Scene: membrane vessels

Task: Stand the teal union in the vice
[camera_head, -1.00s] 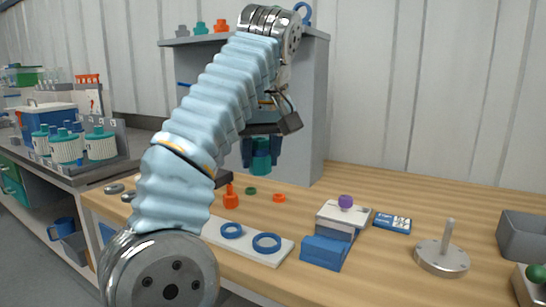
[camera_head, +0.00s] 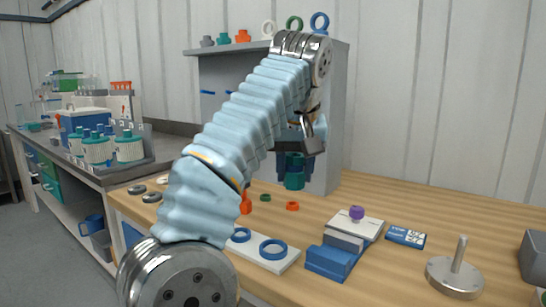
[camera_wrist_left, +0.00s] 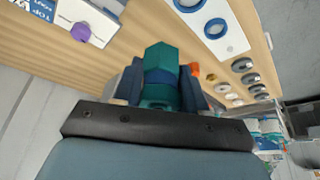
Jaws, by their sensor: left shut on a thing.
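The teal union (camera_head: 294,181) hangs in my left gripper (camera_head: 293,171), above the wooden bench and in front of the grey cabinet. In the left wrist view the union (camera_wrist_left: 160,62) sits between the two dark blue fingers, which are shut on it. A dark band crosses its middle. The vice, a blue block with grey upper parts (camera_head: 330,262), stands on the bench to the right of and nearer than the union, clearly apart from it. My right gripper is not in view.
A purple piece (camera_head: 357,212) sits on a pale block (camera_head: 368,224) behind the vice. A white plate with blue rings (camera_head: 272,249) lies left of it. A metal disc with a post (camera_head: 456,272) stands at right. A blue card (camera_head: 405,237) lies between.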

